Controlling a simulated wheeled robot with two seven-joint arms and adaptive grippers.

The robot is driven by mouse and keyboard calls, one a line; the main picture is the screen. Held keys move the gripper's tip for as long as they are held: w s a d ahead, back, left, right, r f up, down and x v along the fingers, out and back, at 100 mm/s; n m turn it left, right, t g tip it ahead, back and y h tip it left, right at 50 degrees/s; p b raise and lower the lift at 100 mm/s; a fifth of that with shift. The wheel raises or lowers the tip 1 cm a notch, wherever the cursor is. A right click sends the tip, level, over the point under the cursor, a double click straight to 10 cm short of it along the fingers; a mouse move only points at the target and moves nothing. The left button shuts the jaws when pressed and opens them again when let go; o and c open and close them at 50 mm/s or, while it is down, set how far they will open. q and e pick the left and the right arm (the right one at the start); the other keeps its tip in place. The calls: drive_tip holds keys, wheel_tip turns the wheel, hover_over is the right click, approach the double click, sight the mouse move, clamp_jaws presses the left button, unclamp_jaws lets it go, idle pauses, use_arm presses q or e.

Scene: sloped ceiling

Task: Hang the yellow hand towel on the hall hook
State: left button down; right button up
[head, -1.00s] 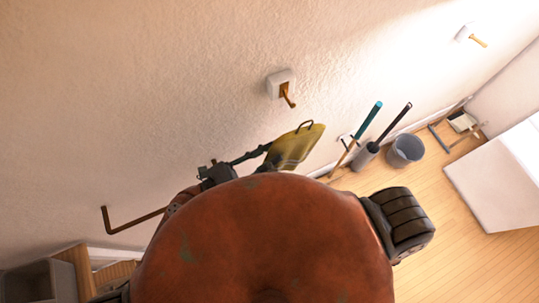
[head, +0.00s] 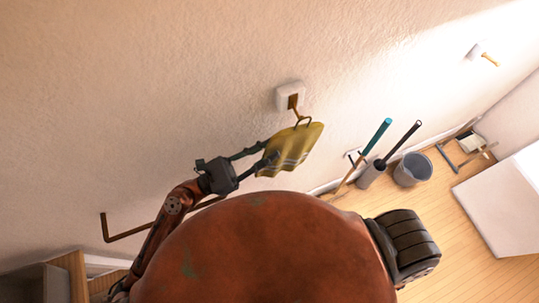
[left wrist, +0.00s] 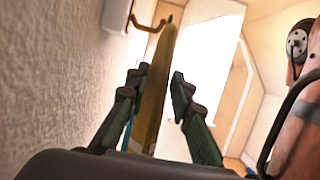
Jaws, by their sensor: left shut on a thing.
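The yellow hand towel (head: 292,152) has pale stripes and a dark loop at its top. My left gripper (head: 270,157) is shut on the towel's left side, close to the wall. In the left wrist view the towel (left wrist: 153,95) stands edge-on between the fingers (left wrist: 158,85). The hall hook (head: 294,102) is a brass peg on a white wall plate (head: 289,93). The towel's loop is right at the hook's lower end in the head view; I cannot tell whether it is around the peg. The hook (left wrist: 150,25) also shows beyond the fingers in the left wrist view. My right gripper is not in view.
A second hook (head: 487,59) is on the wall at the far right. A grey bucket (head: 412,170) and a holder with long-handled tools (head: 371,175) stand on the floor by the wall. A brown bar (head: 125,233) sticks out at lower left.

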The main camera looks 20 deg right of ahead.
use_arm(q)
drive_tip(key=shift+w+a+f+b, duration=0.1)
drive_tip(key=shift+w+f+b, duration=0.1)
drive_tip(key=shift+w+b, duration=0.6)
drive_tip(key=shift+w+f+b, duration=0.45)
drive_tip(key=shift+w+f, duration=0.3)
drive_tip(key=shift+w, duration=0.1)
drive_tip(key=c, duration=1.6)
unclamp_jaws()
drive_tip(key=shift+f, duration=0.1)
drive_tip(key=shift+a, duration=0.15)
drive_tip(key=v, duration=1.2)
